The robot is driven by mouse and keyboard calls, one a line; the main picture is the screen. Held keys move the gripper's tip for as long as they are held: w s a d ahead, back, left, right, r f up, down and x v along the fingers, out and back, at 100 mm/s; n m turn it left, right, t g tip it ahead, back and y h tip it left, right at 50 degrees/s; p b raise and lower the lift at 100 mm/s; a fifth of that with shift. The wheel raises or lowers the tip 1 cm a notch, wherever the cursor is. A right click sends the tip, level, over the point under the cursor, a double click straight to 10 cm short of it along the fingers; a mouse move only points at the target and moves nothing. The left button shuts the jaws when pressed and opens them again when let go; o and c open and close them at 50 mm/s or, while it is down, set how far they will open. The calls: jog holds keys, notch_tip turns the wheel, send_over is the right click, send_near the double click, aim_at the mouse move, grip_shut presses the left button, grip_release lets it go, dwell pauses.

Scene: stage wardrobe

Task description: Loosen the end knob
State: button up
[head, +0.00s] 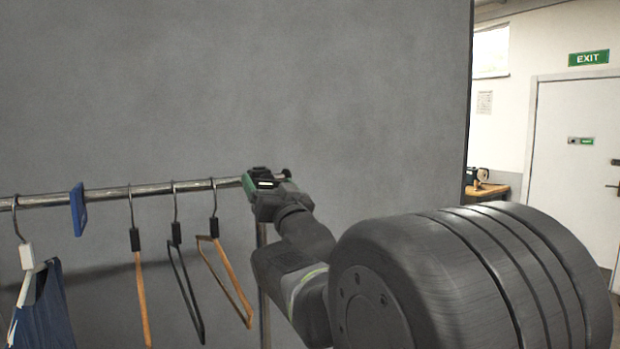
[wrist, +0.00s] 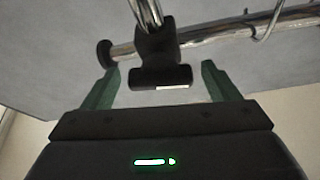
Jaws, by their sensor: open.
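In the wrist view, a black T-shaped knob (wrist: 160,76) with a pale mark on its edge sits at the end of the chrome rail (wrist: 215,31), where a chrome post joins. My gripper (wrist: 160,64) is open. Its two green fingers stand on either side of the knob, with a visible gap on each side; I see no contact. In the head view, my gripper (head: 268,180) is at the right end of the clothes rail (head: 105,191) and hides the knob.
Several hangers, one a wooden hanger (head: 228,272), hang left of my gripper. A blue tag (head: 78,209) and a dark blue garment (head: 45,305) are further left. A grey panel (head: 250,80) stands behind the rail. A round black cap (wrist: 104,54) shows beside the left finger.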

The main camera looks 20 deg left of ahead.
jog(key=shift+w+a+r, duration=0.2)
jog(key=shift+w+a, duration=0.1)
jog(key=shift+a, duration=0.05)
jog(key=c, duration=1)
jog(key=shift+d+f+n+g+y+b, duration=0.15)
jog(key=shift+n+y+b, duration=0.2)
jog(key=shift+b, duration=0.3)
jog(key=shift+a+f+n+g+y+b, duration=0.1)
jog(key=shift+n+g+y+b, duration=0.05)
jog(key=shift+n+b, duration=0.4)
jog(key=shift+r+n+g+y+b, duration=0.15)
jog(key=shift+n+g+y+b, duration=0.25)
jog(key=shift+n, duration=0.3)
jog(key=shift+r, duration=0.1)
jog(key=o, duration=1)
